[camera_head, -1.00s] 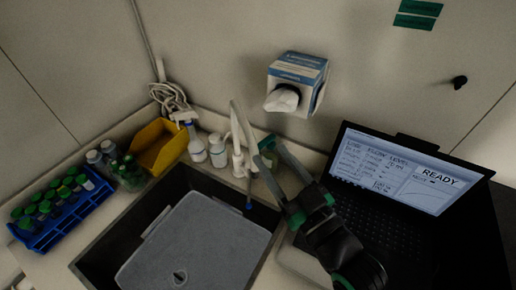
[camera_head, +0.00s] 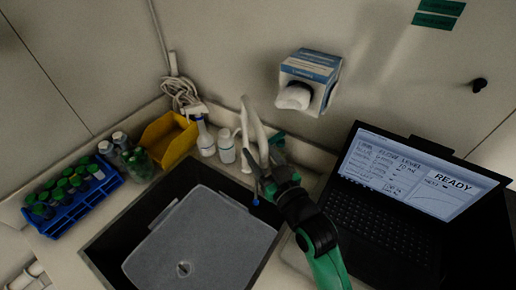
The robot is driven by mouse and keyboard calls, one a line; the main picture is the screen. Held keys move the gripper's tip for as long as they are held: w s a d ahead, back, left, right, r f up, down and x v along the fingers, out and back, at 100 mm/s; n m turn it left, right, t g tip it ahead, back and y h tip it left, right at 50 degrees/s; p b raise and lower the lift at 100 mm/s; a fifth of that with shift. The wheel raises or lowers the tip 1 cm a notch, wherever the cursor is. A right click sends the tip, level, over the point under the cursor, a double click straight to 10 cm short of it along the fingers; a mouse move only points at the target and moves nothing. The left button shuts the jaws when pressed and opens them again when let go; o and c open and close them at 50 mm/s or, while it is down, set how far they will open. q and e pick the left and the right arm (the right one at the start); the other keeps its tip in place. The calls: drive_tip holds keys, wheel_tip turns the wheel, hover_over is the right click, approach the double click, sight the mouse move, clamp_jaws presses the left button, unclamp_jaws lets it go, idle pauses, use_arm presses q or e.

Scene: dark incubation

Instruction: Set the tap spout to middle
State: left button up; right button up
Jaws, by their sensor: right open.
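The white tap (camera_head: 250,122) stands at the back edge of the sink, by the wall. Its spout points down toward the front, with a blue tip (camera_head: 255,200) over the right part of the sink. My right gripper (camera_head: 262,162) is open, with its dark fingers at the lower part of the spout. The fingers overlap the spout in this view, and I cannot tell whether they touch it. My left gripper is not in view.
The dark sink (camera_head: 112,238) has a grey lidded tub (camera_head: 205,240) in it. A blue rack of green-capped tubes (camera_head: 110,180), a yellow bin (camera_head: 182,146) and bottles (camera_head: 205,140) stand left of the tap. An open laptop (camera_head: 385,215) is on the right.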

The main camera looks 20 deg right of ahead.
drive_tip(key=shift+w, duration=0.4)
clamp_jaws()
idle(1.2)
